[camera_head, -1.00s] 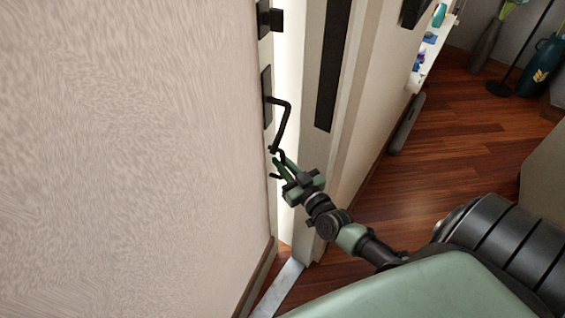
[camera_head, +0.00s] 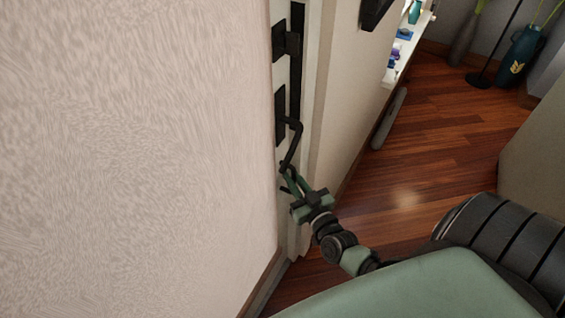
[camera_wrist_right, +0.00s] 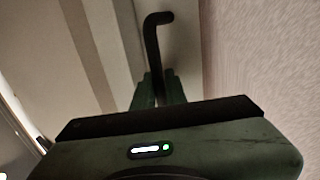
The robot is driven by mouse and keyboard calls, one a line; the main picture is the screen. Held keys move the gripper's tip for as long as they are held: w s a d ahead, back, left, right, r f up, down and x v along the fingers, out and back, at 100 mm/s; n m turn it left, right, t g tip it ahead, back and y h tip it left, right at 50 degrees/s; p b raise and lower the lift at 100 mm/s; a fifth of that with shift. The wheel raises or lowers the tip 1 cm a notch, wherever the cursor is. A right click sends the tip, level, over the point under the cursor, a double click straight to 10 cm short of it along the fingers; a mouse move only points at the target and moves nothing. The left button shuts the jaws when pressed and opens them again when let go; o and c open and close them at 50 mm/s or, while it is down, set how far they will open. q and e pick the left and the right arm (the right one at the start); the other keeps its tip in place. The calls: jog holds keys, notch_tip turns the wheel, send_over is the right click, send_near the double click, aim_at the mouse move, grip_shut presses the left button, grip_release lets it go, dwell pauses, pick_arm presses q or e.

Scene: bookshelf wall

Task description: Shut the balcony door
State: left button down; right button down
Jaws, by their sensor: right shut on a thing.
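A black bent handle (camera_head: 295,142) hangs from a dark plate on the door's edge. My right gripper (camera_head: 288,178) is shut on the lower end of the handle. In the right wrist view the handle (camera_wrist_right: 152,45) runs down between the fingers (camera_wrist_right: 158,90). My left gripper is not in view.
A black latch block (camera_head: 287,42) sits above the handle. Right of the frame are a wall and a white shelf (camera_head: 408,50) with small items. A teal vase (camera_head: 518,55) stands at the back right.

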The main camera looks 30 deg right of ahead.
jog(key=s, duration=0.1)
jog(key=s+d+h+p, duration=0.1)
jog(key=s, duration=0.1)
jog(key=shift+s+d+f+m, duration=0.15)
jog(key=shift+s+f+m, duration=0.05)
jog(key=shift+s+m, duration=0.1)
jog(key=c, duration=1.7)
grip_release()
jog(key=shift+s, duration=0.1)
jog(key=shift+c, duration=0.2)
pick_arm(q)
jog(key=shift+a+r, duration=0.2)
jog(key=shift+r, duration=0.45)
pick_arm(e)
jog(key=shift+s+d+r, duration=0.1)
jog(key=shift+r, duration=0.1)
